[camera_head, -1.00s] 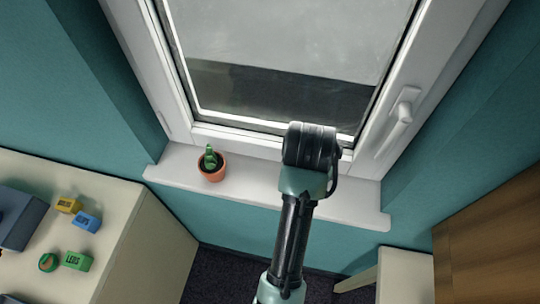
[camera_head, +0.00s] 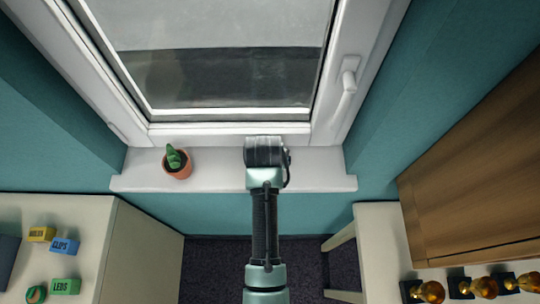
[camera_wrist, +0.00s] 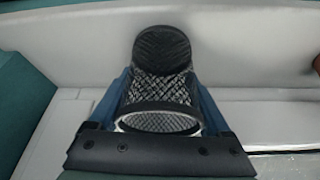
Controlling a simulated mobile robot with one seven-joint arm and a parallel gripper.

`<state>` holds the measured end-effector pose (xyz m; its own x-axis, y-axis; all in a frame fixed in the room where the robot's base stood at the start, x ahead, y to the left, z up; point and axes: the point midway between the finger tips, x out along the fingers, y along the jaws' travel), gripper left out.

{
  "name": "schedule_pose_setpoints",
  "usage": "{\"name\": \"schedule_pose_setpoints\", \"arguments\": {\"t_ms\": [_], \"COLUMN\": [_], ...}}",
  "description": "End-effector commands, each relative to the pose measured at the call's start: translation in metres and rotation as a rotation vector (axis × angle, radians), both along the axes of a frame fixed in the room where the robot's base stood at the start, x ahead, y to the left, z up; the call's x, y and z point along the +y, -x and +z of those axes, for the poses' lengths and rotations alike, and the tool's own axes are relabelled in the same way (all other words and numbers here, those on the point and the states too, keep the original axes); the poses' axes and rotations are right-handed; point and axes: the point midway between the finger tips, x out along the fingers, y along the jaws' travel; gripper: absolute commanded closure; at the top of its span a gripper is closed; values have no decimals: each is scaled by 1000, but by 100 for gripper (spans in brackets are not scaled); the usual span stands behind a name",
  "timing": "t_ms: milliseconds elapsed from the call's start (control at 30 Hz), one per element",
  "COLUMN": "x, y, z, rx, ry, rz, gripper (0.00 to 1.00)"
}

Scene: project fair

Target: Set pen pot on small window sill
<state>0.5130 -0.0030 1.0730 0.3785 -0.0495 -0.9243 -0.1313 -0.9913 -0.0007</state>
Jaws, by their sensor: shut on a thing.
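The small window sill (camera_head: 215,172) is the white ledge under the window. In the wrist view the white sill (camera_wrist: 250,65) lies behind the pot. I cannot tell whether the pot touches it. In the head view my arm's end is over the right half of the sill and hides the gripper and pot.
A cactus in a terracotta pot (camera_head: 177,163) stands on the sill's left half; sill is bare between it and my arm. The window handle (camera_head: 344,92) is at the right. A cream table with labelled blocks (camera_head: 65,247) is at left, trophies (camera_head: 430,291) at lower right.

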Motion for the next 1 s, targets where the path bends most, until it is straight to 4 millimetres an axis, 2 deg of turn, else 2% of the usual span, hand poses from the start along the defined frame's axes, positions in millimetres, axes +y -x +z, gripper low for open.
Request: {"name": "schedule_pose_setpoints", "arguments": {"t_ms": [300,333,433,767,1000], "x": [0,0,0,0,2], "y": [0,0,0,0,12], "z": [-3,-4,-3,2,29], "rx": [-1,-1,0,-1,-4], "ry": [0,0,0,0,0], "rz": [0,0,0,0,0], "gripper": [78,16,0,0,0]}}
